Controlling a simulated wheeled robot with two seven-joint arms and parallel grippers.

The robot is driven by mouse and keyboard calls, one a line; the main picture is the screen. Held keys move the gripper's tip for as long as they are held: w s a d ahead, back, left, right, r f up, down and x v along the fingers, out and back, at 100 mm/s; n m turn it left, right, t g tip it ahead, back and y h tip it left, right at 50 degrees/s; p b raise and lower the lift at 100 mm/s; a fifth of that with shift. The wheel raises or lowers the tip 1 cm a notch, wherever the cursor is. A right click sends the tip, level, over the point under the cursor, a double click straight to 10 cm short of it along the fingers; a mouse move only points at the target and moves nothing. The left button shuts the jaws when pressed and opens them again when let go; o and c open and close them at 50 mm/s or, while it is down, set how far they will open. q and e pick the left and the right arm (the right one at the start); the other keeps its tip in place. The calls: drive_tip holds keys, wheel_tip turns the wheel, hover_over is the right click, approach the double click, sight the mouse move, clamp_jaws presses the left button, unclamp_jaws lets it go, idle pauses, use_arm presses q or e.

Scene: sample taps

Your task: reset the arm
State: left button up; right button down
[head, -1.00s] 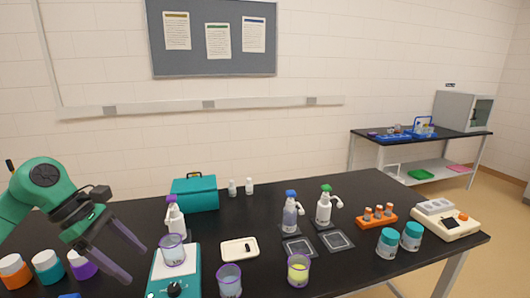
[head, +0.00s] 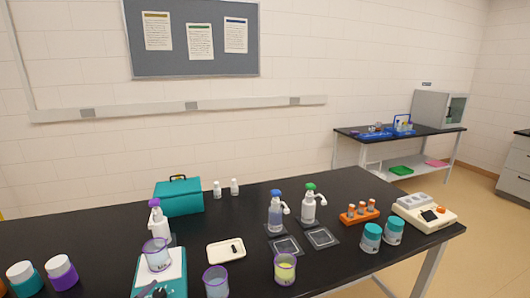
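Neither of my grippers shows in the head view now. On the black table (head: 330,190) stand three spray bottles: one with a purple top (head: 160,226), one with a blue top (head: 276,215) and one with a green top (head: 309,207). A beaker (head: 157,254) stands on the teal device (head: 172,274). Another beaker (head: 216,281) stands at the front edge of the picture. A beaker with yellow liquid (head: 285,268) stands to its right.
A teal case (head: 179,198) and two small white bottles (head: 226,189) stand at the back. An orange rack (head: 360,214) and a cream device (head: 425,212) are near the right end. A white tray (head: 226,251) lies centre.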

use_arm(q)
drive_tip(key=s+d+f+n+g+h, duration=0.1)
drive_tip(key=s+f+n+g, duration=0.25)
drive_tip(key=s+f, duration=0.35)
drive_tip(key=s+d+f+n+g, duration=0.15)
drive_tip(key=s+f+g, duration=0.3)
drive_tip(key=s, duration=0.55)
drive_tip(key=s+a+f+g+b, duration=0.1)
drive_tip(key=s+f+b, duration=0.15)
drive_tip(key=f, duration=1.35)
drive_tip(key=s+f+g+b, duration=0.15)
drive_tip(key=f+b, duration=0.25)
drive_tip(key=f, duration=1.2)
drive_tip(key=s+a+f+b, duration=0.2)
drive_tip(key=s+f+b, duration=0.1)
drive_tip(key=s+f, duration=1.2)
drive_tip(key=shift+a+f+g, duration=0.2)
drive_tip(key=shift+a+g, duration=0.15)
